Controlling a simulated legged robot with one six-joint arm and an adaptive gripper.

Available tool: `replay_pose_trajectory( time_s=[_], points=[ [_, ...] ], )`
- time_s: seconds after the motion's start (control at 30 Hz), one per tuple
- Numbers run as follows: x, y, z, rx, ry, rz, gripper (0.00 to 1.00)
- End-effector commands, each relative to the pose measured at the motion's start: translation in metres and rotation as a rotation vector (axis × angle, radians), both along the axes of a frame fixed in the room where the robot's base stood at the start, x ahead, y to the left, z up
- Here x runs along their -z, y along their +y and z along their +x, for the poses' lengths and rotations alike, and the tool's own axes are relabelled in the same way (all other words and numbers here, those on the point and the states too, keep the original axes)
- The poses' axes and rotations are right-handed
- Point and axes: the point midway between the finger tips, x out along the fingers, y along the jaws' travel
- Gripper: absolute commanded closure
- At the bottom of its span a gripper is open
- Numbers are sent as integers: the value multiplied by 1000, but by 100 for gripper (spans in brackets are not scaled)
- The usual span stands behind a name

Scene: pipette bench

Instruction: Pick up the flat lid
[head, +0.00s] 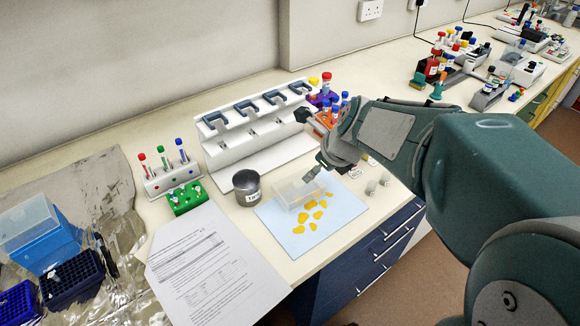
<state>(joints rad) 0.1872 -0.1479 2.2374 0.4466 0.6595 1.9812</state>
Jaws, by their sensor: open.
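A clear, shallow, see-through piece (291,194), which looks like the flat lid, lies on a light blue mat (343,207) on the bench. Its edges are faint, and I cannot tell its exact shape. Several yellow pieces (313,205) lie on the mat beside it, on its near and right side. My gripper (309,146) is open, reaching in from the right, with its fingers spread. The lower fingertip is just above the right end of the clear piece. I cannot tell whether they touch. Nothing shows between the fingers.
A round grey tin (247,188) stands left of the mat. A white pipette stand (231,156) and an orange tube rack (322,121) are behind. A printed sheet (215,265) lies at the front left. Small vials (377,184) stand right of the mat, near the bench edge.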

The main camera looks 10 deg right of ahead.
Motion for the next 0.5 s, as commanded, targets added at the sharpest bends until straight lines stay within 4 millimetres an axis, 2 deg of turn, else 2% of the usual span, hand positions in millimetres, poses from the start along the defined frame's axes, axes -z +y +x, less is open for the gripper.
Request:
replay_pose_trajectory(
  time_s=[0.1, 0.2, 0.27, 0.5],
  points=[
    [8, -6, 12, 163, 32, 91, 14],
    [11, -8, 17, 230, 45, 128, 14],
    [15, -7, 19, 244, 47, 136, 14],
    [48, 1, 36, 244, 50, 138, 14]
  ],
)
